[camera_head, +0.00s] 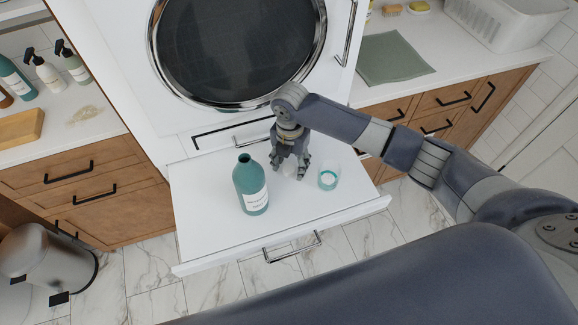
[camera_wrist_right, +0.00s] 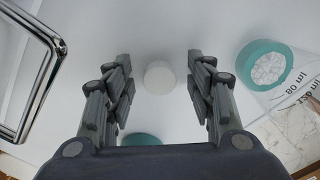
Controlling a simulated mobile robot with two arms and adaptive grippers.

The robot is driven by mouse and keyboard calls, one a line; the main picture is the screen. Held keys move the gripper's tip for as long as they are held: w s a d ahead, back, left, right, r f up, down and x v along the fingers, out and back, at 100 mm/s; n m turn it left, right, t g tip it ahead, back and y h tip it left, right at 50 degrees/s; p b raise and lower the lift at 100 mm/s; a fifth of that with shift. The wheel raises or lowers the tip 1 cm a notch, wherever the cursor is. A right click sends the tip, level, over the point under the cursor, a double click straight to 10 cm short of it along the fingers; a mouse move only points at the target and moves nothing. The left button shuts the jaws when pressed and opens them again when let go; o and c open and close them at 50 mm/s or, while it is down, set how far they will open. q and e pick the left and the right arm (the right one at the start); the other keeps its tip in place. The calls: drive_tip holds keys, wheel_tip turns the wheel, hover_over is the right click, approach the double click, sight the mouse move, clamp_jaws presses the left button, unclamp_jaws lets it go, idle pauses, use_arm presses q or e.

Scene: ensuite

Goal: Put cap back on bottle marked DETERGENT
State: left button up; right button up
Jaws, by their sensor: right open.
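A teal bottle (camera_head: 250,185) stands upright and uncapped on the white pull-out shelf (camera_head: 210,245). Its white label is too small to read surely. A small round white cap (camera_wrist_right: 160,75) lies on the shelf. My right gripper (camera_head: 290,170) points down just right of the bottle; it is open. In the right wrist view the cap shows between and beyond its fingers (camera_wrist_right: 160,95), with clear space on both sides. A teal edge (camera_wrist_right: 140,139) at the bottom of that view is mostly hidden by the gripper. My left gripper is not in view.
A clear measuring cup with a teal ring (camera_head: 328,178) stands just right of my right gripper. The washer door (camera_head: 235,45) rises behind the shelf. Side counters hold several bottles (camera_head: 45,72), a green cloth (camera_head: 390,58) and a white basket (camera_head: 510,25). The shelf's front is clear.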

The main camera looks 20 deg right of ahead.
sight(292, 169)
drive_tip(key=shift+c, duration=0.2)
drive_tip(key=c, duration=0.7)
drive_tip(key=shift+r, duration=0.1)
drive_tip(key=shift+r+b, duration=0.4)
drive_tip(key=shift+r, duration=0.15)
drive_tip(key=shift+s+d+r+b, duration=0.1)
drive_tip(key=shift+s+r+b, duration=0.15)
drive_tip(key=shift+r, duration=0.25)
drive_tip(key=shift+s+r+b, duration=0.15)
drive_tip(key=shift+r+b, duration=0.1)
drive_tip(key=shift+r, duration=0.25)
drive_tip(key=s+b, duration=0.1)
drive_tip(key=s, duration=0.4)
drive_tip(key=s+d+r+b, duration=0.1)
drive_tip(key=s, duration=0.4)
drive_tip(key=s+d, duration=0.1)
drive_tip(key=s, duration=0.4)
drive_tip(key=shift+r+b, duration=0.35)
drive_tip(key=shift+b, duration=0.05)
